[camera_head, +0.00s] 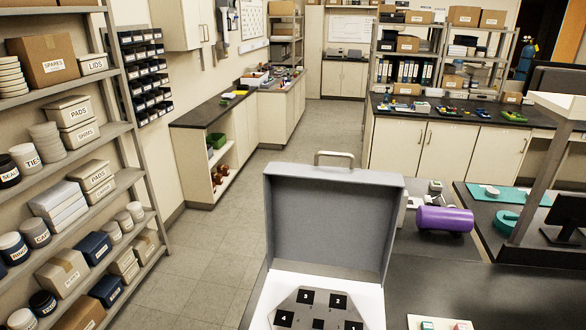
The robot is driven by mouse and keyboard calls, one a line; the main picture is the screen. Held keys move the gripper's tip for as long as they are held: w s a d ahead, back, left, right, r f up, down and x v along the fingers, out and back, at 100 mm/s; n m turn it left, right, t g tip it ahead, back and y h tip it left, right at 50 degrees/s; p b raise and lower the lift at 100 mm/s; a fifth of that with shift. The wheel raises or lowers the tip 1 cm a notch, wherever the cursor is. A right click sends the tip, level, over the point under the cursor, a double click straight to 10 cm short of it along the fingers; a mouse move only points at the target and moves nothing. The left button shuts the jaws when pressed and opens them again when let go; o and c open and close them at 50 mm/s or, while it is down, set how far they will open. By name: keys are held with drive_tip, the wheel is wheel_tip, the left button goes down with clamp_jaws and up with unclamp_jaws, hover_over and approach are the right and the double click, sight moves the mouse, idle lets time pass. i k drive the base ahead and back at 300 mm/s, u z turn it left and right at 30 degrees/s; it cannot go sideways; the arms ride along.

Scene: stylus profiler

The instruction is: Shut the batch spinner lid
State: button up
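The batch spinner (257,307) is a light box at the bottom middle of the head view, cut off by the lower edge. Its grey lid (326,222) stands open and roughly upright at the back, with a metal handle (334,154) on its top edge. My gripper is not in view.
A dark bench (450,285) extends right of the spinner, with a purple cylinder (444,218) and small white boxes (440,324) on it. Loaded shelves (75,130) line the left wall. The floor aisle (215,245) left of the spinner is clear.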

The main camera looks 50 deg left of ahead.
sight(327, 215)
drive_tip(key=z, duration=0.25)
drive_tip(key=k, duration=0.1)
drive_tip(key=u, duration=1.8)
drive_tip(key=k, duration=0.9)
drive_tip(key=u, duration=0.15)
drive_tip(key=i, duration=0.95)
